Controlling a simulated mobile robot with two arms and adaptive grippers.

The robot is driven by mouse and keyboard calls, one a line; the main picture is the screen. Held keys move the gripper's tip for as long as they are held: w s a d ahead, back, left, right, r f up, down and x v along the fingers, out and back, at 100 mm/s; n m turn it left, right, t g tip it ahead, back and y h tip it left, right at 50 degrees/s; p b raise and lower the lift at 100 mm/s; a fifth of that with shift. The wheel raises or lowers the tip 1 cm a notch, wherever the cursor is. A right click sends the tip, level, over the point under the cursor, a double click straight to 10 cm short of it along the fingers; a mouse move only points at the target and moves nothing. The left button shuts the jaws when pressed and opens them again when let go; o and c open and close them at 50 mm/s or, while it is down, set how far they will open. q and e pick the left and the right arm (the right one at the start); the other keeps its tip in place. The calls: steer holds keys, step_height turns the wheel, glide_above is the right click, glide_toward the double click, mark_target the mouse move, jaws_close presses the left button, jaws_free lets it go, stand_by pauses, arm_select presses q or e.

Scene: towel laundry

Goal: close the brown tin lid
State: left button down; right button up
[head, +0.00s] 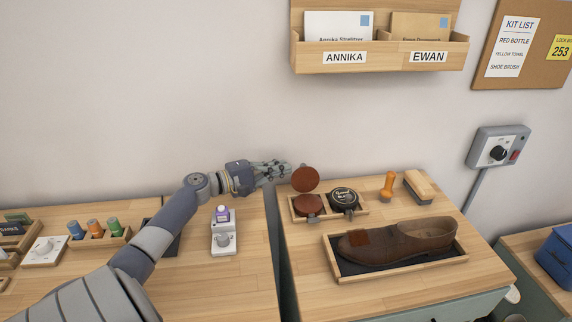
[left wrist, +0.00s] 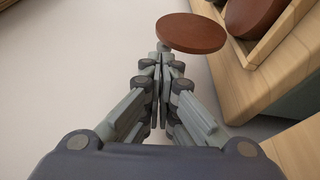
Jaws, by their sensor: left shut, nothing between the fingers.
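The brown tin lid (head: 305,179) stands raised, tilted up above the brown tin (head: 308,205) in a small wooden tray on the right table. The lid also shows in the left wrist view (left wrist: 192,33), just beyond my fingertips. My left gripper (head: 285,169) is shut and empty, level with the lid and at its left side in the head view. In the left wrist view its fingers (left wrist: 163,58) are together, close to the lid's near edge; I cannot tell whether they touch it. The brown tin's top (left wrist: 252,15) is partly cut off there. My right gripper is not in view.
A black tin (head: 343,197) sits beside the brown tin in the tray (head: 326,218). A brown shoe (head: 400,240) lies in a larger tray in front. An orange-handled tool (head: 387,186) and a brush (head: 419,187) stand to the right. A gap separates the two tables.

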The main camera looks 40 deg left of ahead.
arm_select(q)
steer(key=shift+x, duration=1)
steer(key=s+d, duration=0.1)
steer(key=s+d+r+p, duration=0.1)
steer(key=shift+d+r, duration=0.1)
steer(key=shift+d, duration=0.15)
step_height(320, 180, up, 10)
stand_by(0.4)
